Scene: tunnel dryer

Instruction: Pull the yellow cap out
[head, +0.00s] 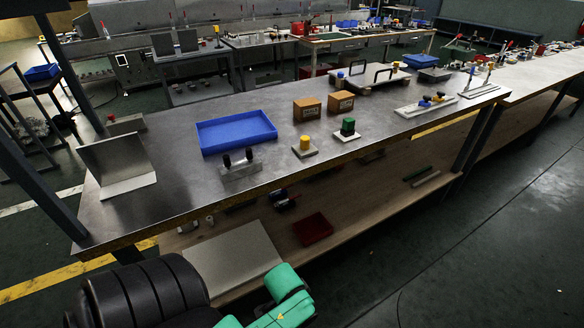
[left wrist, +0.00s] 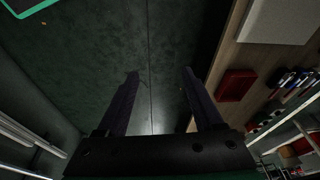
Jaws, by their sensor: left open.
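The yellow cap (head: 304,143) is a small upright cylinder seated on a flat grey base (head: 304,152) near the front edge of the steel bench in the head view. Nothing touches it. A green block (head: 348,126) sits on a similar base to its right. My left gripper shows only in the left wrist view (left wrist: 161,74). Its two dark fingers are apart with nothing between them, over the dark floor and beside the lower wooden shelf. It is away from the yellow cap, which is not in the wrist view. My right gripper is not in view.
The steel bench (head: 180,185) holds a blue tray (head: 236,133), two brown boxes (head: 307,108), a block with two black knobs (head: 240,169) and a bent metal plate (head: 118,165). A red bin (head: 313,229) stands on the lower shelf (head: 350,205). Bare bench lies around the yellow cap.

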